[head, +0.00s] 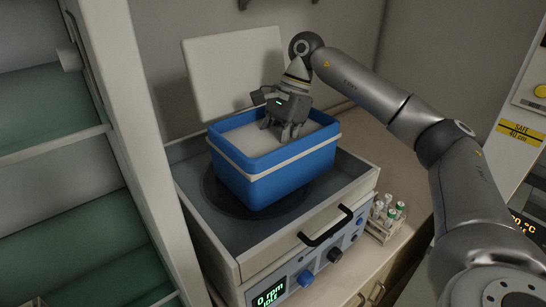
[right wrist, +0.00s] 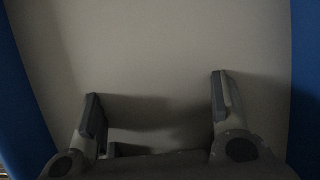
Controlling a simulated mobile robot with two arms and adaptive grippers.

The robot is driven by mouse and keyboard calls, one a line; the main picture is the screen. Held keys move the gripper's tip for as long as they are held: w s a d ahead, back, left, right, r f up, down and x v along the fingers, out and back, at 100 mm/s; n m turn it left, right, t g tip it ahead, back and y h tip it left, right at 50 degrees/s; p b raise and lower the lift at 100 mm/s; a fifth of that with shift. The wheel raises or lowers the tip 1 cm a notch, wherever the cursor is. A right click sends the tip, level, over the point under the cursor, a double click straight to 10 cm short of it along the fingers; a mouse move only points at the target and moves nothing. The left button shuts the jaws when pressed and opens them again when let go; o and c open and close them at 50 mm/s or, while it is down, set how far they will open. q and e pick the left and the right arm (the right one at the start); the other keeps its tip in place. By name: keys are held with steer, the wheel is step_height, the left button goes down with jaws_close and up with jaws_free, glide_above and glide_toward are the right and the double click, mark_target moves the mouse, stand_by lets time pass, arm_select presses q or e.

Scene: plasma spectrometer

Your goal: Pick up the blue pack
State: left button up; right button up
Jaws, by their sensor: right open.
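A blue box (head: 270,180) with a pale band and a pale inside stands on a dark round plate; it is the only large blue thing in view. No separate blue pack shows inside it. My right gripper (head: 287,132) points down into the box top, toward the back right. In the right wrist view its two fingers (right wrist: 157,92) are apart with nothing between them, above the pale inner surface (right wrist: 170,50). Blue walls show at both sides. Whether the fingertips touch the surface I cannot tell. My left gripper is not in view.
The box sits in the open well of a grey machine (head: 235,262) with a black handle, knobs and a display. A white panel (head: 230,70) stands behind. A rack of capped tubes (head: 385,218) is at the right. A glass-fronted cabinet (head: 60,130) is close on the left.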

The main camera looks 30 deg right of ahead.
jaws_close()
stand_by(0.3)
